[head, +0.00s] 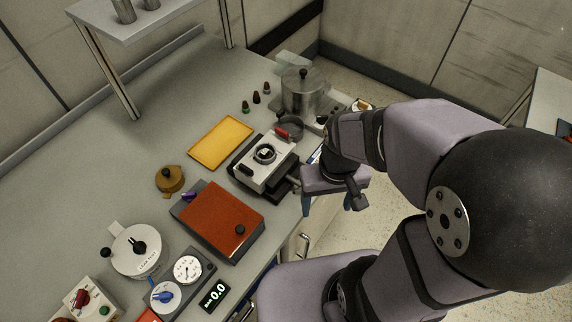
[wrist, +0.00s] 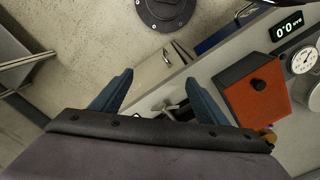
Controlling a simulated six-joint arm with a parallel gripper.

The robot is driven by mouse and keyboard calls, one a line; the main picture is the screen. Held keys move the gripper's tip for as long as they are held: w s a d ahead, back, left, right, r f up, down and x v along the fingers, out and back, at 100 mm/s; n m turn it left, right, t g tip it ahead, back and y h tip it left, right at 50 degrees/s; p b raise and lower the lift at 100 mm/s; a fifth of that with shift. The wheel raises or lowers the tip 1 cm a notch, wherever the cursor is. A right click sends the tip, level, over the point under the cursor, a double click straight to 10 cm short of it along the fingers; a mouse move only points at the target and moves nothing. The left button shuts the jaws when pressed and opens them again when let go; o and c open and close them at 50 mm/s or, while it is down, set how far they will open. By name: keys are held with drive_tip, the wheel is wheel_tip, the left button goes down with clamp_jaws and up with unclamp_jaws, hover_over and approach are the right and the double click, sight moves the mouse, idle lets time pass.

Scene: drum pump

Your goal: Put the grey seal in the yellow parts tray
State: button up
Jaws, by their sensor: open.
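The yellow parts tray (head: 221,143) lies flat on the bench, left of a white and black pump unit (head: 263,162), and looks empty. A dark grey ring (head: 265,153) sits on top of the pump unit around a pale centre; I cannot tell for sure whether it is the grey seal. My gripper (head: 327,204) is to the right of the pump unit, past the bench's front edge. In the wrist view its blue fingers (wrist: 159,78) are apart with nothing held between them. The tray and the ring are not visible in the wrist view.
A red-lidded box (head: 222,222) stands in front of the tray, also seen in the wrist view (wrist: 258,103). A brass pot (head: 170,179) is left of the tray. A steel pot (head: 302,92) and several small coloured cones (head: 256,97) stand behind.

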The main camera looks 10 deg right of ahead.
wheel_tip(320, 180, up, 3)
drive_tip(key=m+b, duration=0.1)
drive_tip(key=m, duration=0.8)
hover_over(265, 151)
drive_tip(key=shift+s+a+r, duration=0.2)
drive_tip(key=shift+a, duration=0.1)
drive_tip(key=shift+f+p, duration=0.3)
drive_tip(key=shift+f, duration=0.75)
drive_tip(key=shift+d+f+p, duration=0.2)
drive_tip(key=shift+f+p, duration=0.3)
drive_tip(key=shift+f, duration=0.05)
drive_tip(key=shift+w+d+f+p, duration=0.1)
drive_tip(key=shift+f+p, duration=0.3)
drive_tip(key=shift+f, duration=0.65)
drive_tip(key=shift+w+d+f+p, duration=0.1)
drive_tip(key=shift+f+p, duration=0.25)
drive_tip(key=shift+f, duration=0.65)
drive_tip(key=c, duration=1.2)
wheel_tip(265, 151, up, 10)
drive_tip(key=b, duration=0.3)
